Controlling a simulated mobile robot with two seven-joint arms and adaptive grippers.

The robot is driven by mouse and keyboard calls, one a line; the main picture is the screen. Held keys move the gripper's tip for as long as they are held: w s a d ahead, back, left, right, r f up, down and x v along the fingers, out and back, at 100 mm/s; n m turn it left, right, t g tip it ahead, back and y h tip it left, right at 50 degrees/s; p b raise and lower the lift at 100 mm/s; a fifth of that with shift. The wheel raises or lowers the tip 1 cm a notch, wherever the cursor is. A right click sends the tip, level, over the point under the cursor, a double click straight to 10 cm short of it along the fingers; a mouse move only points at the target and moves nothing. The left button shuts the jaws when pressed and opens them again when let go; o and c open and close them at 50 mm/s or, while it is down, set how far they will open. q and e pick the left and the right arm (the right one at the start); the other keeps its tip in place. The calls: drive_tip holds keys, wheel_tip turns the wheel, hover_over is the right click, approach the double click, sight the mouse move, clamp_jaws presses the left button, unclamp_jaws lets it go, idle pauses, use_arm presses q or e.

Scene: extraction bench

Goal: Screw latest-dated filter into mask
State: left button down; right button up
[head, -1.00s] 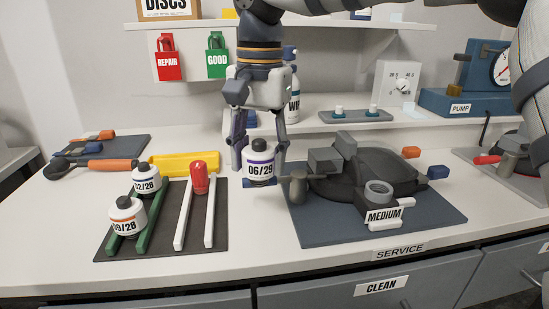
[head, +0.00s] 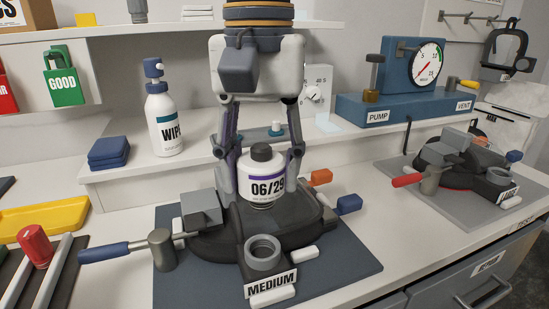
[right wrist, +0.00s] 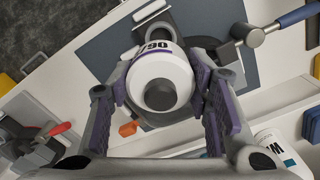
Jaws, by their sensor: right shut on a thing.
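My right gripper (head: 261,165) is shut on the white filter labelled 06/29 (head: 266,188), which has a purple band and a dark cap. It holds the filter upright over the black mask (head: 222,243), behind the mask's open grey threaded port (head: 264,252). The mask has a MEDIUM label and sits on a dark blue mat (head: 345,270). In the right wrist view the filter (right wrist: 163,75) sits between the purple pads. I cannot tell whether the filter touches the mask. My left gripper is not in view.
A blue-handled tool (head: 161,250) lies at the mask's left side. A WIPE bottle (head: 163,120) and blue cloths (head: 109,153) stand behind left. A second mask (head: 465,160) lies on a grey mat at right. The blue pump (head: 365,108) stands at the back.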

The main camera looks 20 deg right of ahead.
sight(261, 207)
drive_tip(key=shift+s+a, duration=0.15)
drive_tip(key=shift+a, duration=0.05)
drive_tip(key=shift+f, duration=2.85)
drive_tip(key=shift+f, duration=1.3)
drive_tip(key=m, duration=0.4)
drive_tip(key=shift+d, duration=0.1)
drive_tip(key=m, duration=0.5)
drive_tip(key=o, duration=1.4)
